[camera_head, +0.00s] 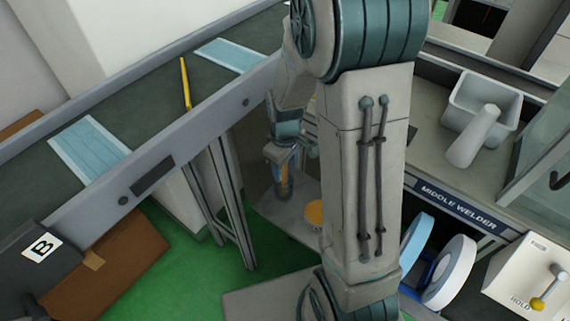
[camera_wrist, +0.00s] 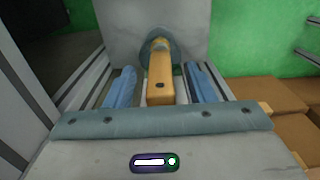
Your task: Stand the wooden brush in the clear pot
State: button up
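In the wrist view the wooden brush (camera_wrist: 160,82) shows as a yellow-brown handle with a dark hole near its close end. The brush's far end lies within a round grey-green rim, which looks like the clear pot (camera_wrist: 174,50); how deep it reaches is hidden. My gripper (camera_wrist: 160,75) has one blue finger on each side of the handle, with a visible gap on both sides, so it looks open around it. In the head view my gripper (camera_head: 284,178) points down, with something orange-yellow between its fingers. The pot is not clear there.
A pale low surface (camera_head: 296,219) bears an orange disc (camera_head: 314,213) beside my gripper. A conveyor with blue masks (camera_head: 90,148) runs at the left. Brown boxes (camera_wrist: 288,95) stand on the green floor.

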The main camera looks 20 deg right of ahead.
notch_tip(320, 180, up, 14)
jog(key=p, duration=0.2)
dwell(0.4)
jog(key=shift+f, duration=0.1)
dwell(0.6)
jog(key=s+r+m+t+p, duration=0.2)
jog(key=s+r+m+p, duration=0.5)
jog(key=s+r, duration=0.5)
jog(key=shift+s+a+r+t+p, duration=0.2)
jog(key=shift+s+t+p, duration=0.15)
jog(key=shift+s, duration=0.3)
